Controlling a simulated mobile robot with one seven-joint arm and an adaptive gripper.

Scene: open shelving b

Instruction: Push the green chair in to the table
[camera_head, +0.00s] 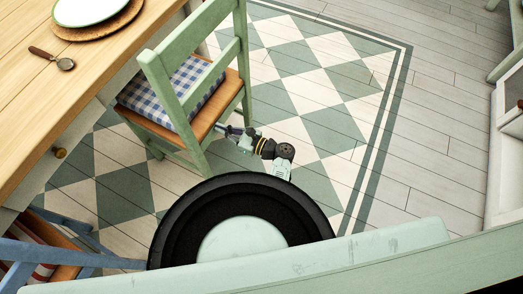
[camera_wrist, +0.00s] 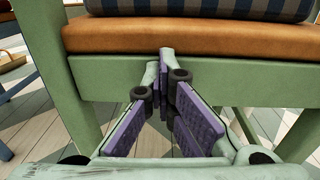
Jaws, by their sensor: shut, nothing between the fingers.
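The green chair (camera_head: 188,37) stands upright beside the wooden table (camera_head: 95,70), in the upper left of the head view. It has an orange-brown seat with a blue checked cushion, and its backrest is on the side away from the table. My gripper (camera_head: 226,130) is at the chair's rear, low by the seat edge. In the wrist view my gripper (camera_wrist: 165,55) is shut and empty. Its fingertips are at the chair's green rear rail (camera_wrist: 240,90), just under the seat edge; I cannot tell whether they touch it.
A blue chair (camera_head: 75,255) stands at the lower left. A white cabinet (camera_head: 506,150) is at the right edge. A plate (camera_head: 88,10) and a spoon (camera_head: 55,59) lie on the table. The patterned floor right of the green chair is clear.

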